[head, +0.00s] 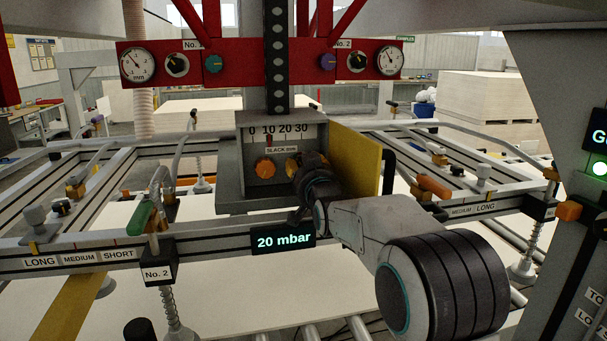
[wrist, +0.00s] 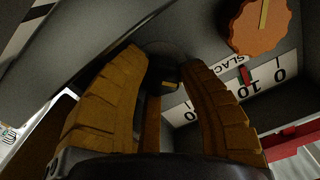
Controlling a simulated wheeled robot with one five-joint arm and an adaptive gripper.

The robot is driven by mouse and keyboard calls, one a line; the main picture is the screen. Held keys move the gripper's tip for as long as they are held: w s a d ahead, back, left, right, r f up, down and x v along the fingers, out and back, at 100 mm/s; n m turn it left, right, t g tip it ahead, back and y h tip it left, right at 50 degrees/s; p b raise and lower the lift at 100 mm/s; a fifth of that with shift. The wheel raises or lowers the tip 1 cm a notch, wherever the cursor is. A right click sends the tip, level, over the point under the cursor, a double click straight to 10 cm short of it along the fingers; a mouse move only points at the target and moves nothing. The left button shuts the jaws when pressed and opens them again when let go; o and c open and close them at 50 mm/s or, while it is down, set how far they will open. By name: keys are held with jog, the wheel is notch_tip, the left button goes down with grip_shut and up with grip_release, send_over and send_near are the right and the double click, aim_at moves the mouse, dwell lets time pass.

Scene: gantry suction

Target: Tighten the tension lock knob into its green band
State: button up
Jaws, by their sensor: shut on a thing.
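A grey box (head: 230,178) in the head view carries a slack scale (head: 300,140) marked 0 to 30, with a red pointer (head: 269,141) near 10. My gripper (head: 294,166) is at the right of the box front, its ochre fingers shut on a dark knob (wrist: 168,52). In the wrist view the fingers (wrist: 160,68) sit on either side of this knob, and a small pale mark shows between them. The fingers hide most of the knob, and I see no green band. An orange knob (head: 265,168) with a pale line is to its left, untouched.
A yellow panel (head: 354,160) stands open at the box's right, close to my wrist. A 20 mbar display (head: 283,240) is below. Frame rails with suction cups lie on both sides. A red gauge panel (head: 230,62) hangs above.

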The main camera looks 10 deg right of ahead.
jog(key=shift+r, duration=0.35)
jog(key=o, duration=0.7)
jog(key=shift+o, duration=1)
jog(key=shift+f, duration=0.15)
jog(key=s, duration=1.2)
